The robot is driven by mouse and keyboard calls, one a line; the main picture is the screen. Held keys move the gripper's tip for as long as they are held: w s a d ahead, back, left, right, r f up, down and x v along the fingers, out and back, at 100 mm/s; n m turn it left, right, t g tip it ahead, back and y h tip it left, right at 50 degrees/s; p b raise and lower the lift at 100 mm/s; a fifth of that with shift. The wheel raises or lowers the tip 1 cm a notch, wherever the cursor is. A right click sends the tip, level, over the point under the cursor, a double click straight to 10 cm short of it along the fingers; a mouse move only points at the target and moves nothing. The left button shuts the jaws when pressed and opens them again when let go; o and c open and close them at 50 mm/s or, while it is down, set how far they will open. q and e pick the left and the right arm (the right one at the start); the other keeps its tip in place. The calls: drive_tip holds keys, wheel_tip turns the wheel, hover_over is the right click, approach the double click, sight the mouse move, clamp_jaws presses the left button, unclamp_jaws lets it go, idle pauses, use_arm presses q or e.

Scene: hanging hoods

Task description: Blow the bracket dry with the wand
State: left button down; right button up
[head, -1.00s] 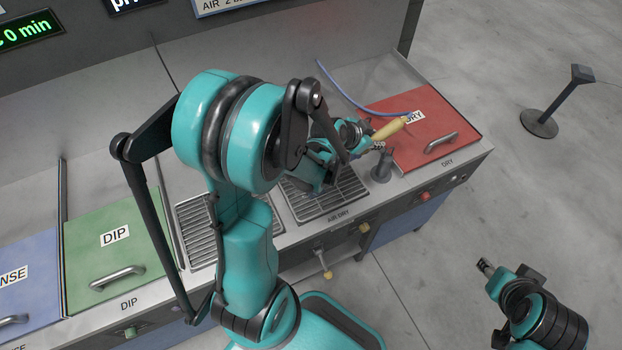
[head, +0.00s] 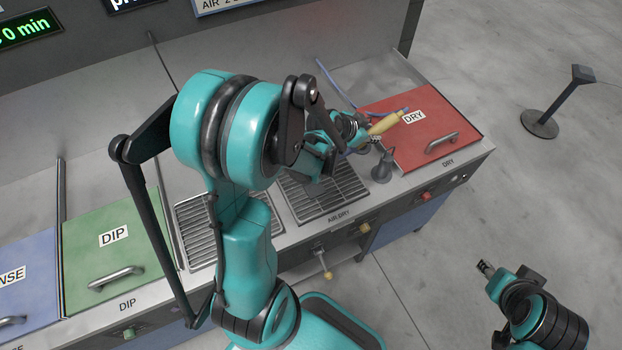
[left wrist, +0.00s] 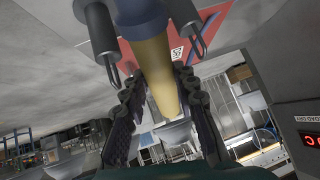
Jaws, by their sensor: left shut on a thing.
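The wand is a yellow handle (head: 385,123) with a blue end, above the left edge of the red DRY lid. My left gripper (head: 370,134) is shut on the wand. In the left wrist view the yellow handle (left wrist: 153,68) lies between the two dark fingers, with a blue-grey collar at its top. My right gripper (head: 486,267) is over the floor at the lower right, away from the counter; its jaws are too small to read. I cannot make out the bracket in either view; my left arm hides part of the counter.
The AIR DRY grate (head: 325,195) lies below my left gripper. A grey stand (head: 383,168) rises beside the red DRY lid (head: 420,130). A blue hose (head: 338,88) hangs behind. The green DIP lid (head: 115,245) is shut. A black post (head: 560,100) stands on the floor.

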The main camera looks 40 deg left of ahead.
use_arm(q)
drive_tip(key=shift+r, duration=0.1)
wheel_tip(320, 180, up, 7)
drive_tip(key=p, duration=0.5)
idle(0.4)
